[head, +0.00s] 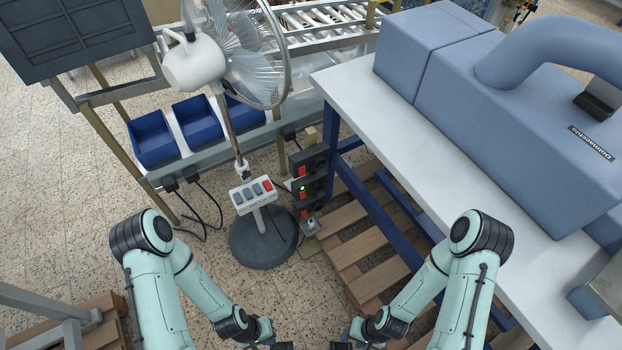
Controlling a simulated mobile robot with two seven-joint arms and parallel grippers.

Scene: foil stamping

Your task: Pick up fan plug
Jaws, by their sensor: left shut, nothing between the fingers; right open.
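The white pedestal fan (195,62) stands left of centre, with a button panel (252,196) and a round dark base (262,240) on the floor. A black socket box (308,180) with red switches and a green light stands just right of the panel. A dark cord runs between the panel and this box. Two black plugs (171,184) with hanging cables sit at the rail on the left. I cannot tell which plug is the fan's. My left gripper (282,345) is shut and empty at the bottom edge. My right gripper (342,345) is open there, partly cut off. Both are well apart from the fan.
A white-topped table (375,110) with blue legs and a large blue-grey machine (500,90) fills the right. A wooden pallet (350,245) lies under it. Blue bins (153,138) line the rail at left. The speckled floor in front of the fan base is clear.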

